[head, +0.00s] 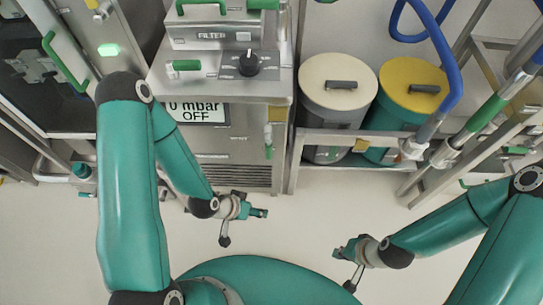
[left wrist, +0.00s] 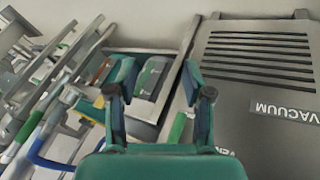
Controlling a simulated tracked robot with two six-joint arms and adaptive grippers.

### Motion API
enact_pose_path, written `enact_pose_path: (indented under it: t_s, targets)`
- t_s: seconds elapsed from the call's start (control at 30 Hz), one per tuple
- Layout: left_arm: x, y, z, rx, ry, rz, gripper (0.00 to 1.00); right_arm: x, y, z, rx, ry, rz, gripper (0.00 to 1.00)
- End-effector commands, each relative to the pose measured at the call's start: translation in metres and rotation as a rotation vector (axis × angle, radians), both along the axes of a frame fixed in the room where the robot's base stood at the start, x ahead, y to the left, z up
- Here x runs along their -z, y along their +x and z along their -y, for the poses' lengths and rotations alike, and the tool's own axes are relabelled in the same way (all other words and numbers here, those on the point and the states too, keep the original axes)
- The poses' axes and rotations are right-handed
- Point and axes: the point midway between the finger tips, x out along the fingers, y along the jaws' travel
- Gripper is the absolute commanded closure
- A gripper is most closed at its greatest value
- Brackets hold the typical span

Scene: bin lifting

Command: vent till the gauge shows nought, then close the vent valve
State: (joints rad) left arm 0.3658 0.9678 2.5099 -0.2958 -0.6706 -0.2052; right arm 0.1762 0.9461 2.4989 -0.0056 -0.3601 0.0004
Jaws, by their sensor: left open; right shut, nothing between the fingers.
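The gauge display (head: 195,112) on the cabinet front reads "0 mbar OFF"; my left arm covers part of its left end. A small valve with a green handle (head: 268,141) sits at the cabinet's right front edge, its handle pointing down. In the left wrist view a green handle (left wrist: 178,129) shows beside a partly hidden label starting "VEN" (left wrist: 217,151). My left gripper (head: 260,212) is open and empty, below and apart from the valve. Its spread fingers show in the left wrist view (left wrist: 157,80). My right gripper (head: 340,252) is shut and empty over the floor.
A black knob (head: 249,64) and a "FILTER" label (head: 212,36) are on the cabinet. Bins with cream (head: 325,75) and yellow (head: 400,78) lids stand behind a metal rail. A blue hose (head: 452,80) hangs by the right frame. Floor between my grippers is clear.

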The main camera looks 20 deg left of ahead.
Motion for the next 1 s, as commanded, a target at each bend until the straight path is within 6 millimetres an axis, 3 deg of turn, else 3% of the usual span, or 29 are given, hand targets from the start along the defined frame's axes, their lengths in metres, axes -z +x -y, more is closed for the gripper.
enact_pose_path:
  t_s: [0.03,0.1,0.2,0.33,0.5,0.6,0.77,1.0]
  targets:
    - [0.033,0.011,-0.006,0.023,-0.005,0.109,0.49,0.036,0.0,0.0,0.0,0.0,-0.001,1.0]
    - [0.045,0.029,-0.013,0.063,-0.007,0.301,0.49,0.061,0.0,0.0,0.001,0.0,-0.001,1.0]
    - [0.05,0.049,-0.024,0.085,-0.001,0.577,0.49,0.095,0.0,0.0,0.001,0.0,-0.001,1.0]
    - [0.038,0.061,-0.044,0.052,0.025,0.889,0.49,0.128,0.0,0.0,0.001,0.0,-0.001,1.0]
    - [0.018,0.06,-0.067,-0.021,0.064,1.132,0.49,0.15,0.0,0.0,0.0,0.0,-0.001,1.0]
    - [0.01,0.06,-0.073,-0.043,0.076,1.19,0.49,0.154,0.0,0.0,0.0,0.0,0.0,1.0]
    - [0.008,0.07,-0.07,-0.043,0.078,1.204,0.49,0.162,0.0,0.0,0.0,0.0,0.0,1.0]
    - [0.011,0.103,-0.059,-0.038,0.079,1.206,0.49,0.19,0.0,0.0,0.0,0.0,0.0,1.0]
